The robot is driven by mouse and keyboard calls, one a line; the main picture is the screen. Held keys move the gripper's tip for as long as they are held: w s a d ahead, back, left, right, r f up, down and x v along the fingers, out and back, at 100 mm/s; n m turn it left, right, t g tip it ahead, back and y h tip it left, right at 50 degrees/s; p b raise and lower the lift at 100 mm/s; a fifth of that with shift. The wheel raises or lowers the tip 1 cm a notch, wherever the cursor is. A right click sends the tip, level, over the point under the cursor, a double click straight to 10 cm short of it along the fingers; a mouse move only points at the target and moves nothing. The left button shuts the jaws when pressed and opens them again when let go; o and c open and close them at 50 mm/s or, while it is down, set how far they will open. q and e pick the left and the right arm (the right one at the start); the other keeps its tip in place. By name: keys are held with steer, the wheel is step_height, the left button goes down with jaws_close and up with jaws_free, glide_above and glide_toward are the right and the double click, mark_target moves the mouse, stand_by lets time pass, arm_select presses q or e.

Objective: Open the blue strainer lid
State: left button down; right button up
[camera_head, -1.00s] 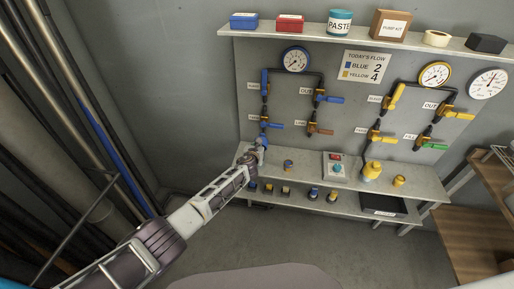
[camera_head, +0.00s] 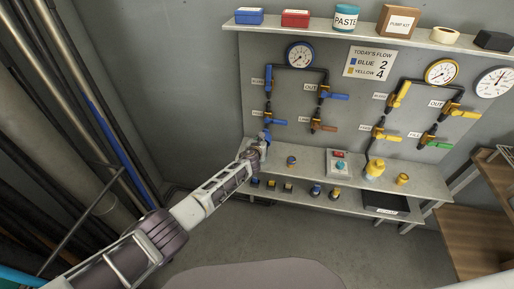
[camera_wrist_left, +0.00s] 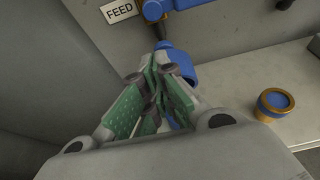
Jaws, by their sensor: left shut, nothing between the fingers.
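The blue strainer (camera_head: 267,135) stands at the left end of the bench, below the blue pipework. In the left wrist view a blue part of it (camera_wrist_left: 180,62) shows just beyond my fingers, with a piece sticking out to the right. I cannot tell whether its lid is open or shut. My left gripper (camera_head: 259,145) is right at the strainer. In the wrist view its green-padded fingers (camera_wrist_left: 156,78) are shut with nothing between them and hide the strainer's lower part. I cannot tell whether they touch it. My right gripper is not in view.
A brass cap with a blue top (camera_head: 291,161) sits on the bench right of the strainer. A control box (camera_head: 338,163) and yellow fittings (camera_head: 375,170) stand farther right. Blue valve handles (camera_head: 278,122) jut out above the strainer. A wall closes the left side.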

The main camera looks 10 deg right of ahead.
arm_select(q)
steer(key=shift+s, duration=0.15)
steer(key=v, duration=1.1)
steer(key=shift+s+r, duration=0.15)
steer(key=shift+s, duration=0.05)
stand_by(0.9)
stand_by(0.6)
